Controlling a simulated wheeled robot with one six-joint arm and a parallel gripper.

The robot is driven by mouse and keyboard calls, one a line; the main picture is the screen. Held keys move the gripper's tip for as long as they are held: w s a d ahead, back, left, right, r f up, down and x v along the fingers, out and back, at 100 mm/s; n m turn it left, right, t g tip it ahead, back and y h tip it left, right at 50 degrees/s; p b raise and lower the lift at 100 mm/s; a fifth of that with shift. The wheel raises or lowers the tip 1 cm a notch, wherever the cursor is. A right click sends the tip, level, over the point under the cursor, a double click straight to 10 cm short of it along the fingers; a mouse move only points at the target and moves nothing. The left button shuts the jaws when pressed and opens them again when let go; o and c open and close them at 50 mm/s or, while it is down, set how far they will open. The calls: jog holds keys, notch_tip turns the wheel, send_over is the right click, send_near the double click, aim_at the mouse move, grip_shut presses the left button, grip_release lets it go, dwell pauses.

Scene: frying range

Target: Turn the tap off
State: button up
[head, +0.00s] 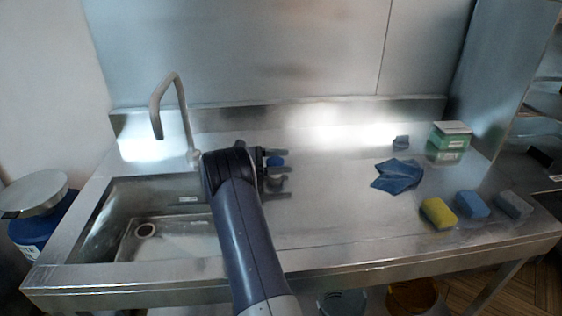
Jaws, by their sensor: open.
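The tap (182,115) is a grey metal gooseneck at the back of the sink, left of my arm. Its spout bends down over the basin (185,236). I cannot make out a stream of water under it. My gripper (286,174) is open and points right, just right of the tap's base, over or near the steel worktop. My wrist hides the area right beside the tap's base, and no tap handle is clearly visible.
On the worktop (330,220) to the right lie a blue cloth (398,176), a yellow sponge (438,213), a blue sponge (472,205), a grey sponge (514,205) and a green-and-white box (449,141). A blue lidded container (40,232) stands left. A steel wall rises behind.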

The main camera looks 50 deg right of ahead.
jog(key=v, duration=1)
jog(key=shift+w+a+b, duration=0.25)
jog(key=shift+a+b, duration=0.05)
jog(key=shift+b, duration=0.15)
jog(key=p+x, duration=0.1)
jog(key=x, duration=0.9)
jog(key=shift+s+d, duration=0.3)
